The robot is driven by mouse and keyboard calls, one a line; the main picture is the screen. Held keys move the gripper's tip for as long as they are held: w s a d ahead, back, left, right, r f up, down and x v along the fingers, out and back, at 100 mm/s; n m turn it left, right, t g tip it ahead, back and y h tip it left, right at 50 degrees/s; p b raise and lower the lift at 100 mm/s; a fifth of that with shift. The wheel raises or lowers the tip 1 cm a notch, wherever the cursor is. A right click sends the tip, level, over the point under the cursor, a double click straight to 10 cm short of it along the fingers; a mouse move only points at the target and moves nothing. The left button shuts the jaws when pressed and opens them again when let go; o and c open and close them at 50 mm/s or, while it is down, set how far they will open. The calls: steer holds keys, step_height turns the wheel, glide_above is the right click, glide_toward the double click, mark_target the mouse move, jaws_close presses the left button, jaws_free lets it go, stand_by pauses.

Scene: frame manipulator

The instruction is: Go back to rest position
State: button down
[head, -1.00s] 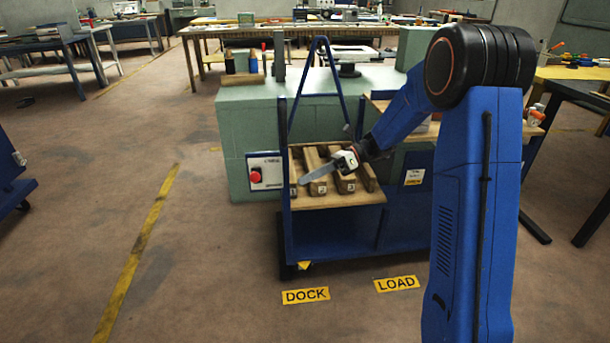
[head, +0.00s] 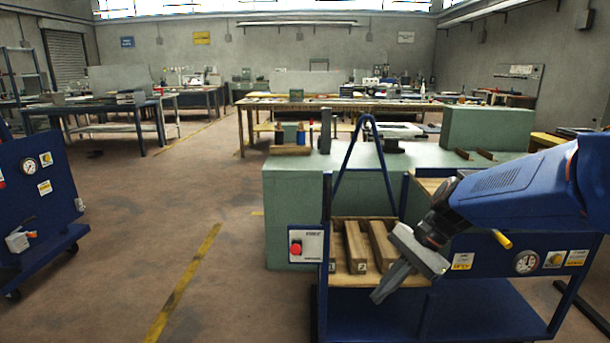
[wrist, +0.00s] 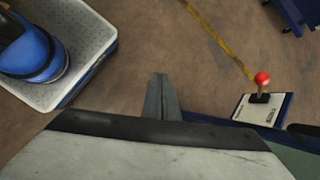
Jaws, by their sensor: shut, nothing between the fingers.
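My gripper (head: 378,296) shows in the head view at the end of my blue arm, pointing down and left. It is in front of the right side of the wooden rack (head: 352,282) on the blue cart (head: 480,305) and covers part of it. Its fingers are together with nothing between them. In the wrist view my gripper (wrist: 161,98) also shows shut, with bare floor beyond its tips. I cannot tell how far it is from the rack's front edge.
A control box with a red button (head: 296,248) is at the cart's left; the red button (wrist: 262,78) also shows in the wrist view. A green bench (head: 290,190) stands behind. Another blue cart (head: 40,200) is at far left. Open floor (head: 150,235) lies between.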

steer(key=s+d+n+t+h, duration=0.3)
steer(key=s+d+n, duration=0.2)
steer(key=s, duration=0.3)
steer(key=s+d+n+t+h, duration=0.2)
steer(key=s+d+n+h, duration=0.2)
steer(key=s+d+n, duration=0.2)
steer(key=s, duration=0.2)
steer(key=shift+s+d+t, duration=0.2)
steer(key=shift+s+t, duration=0.15)
steer(key=shift+t, duration=0.05)
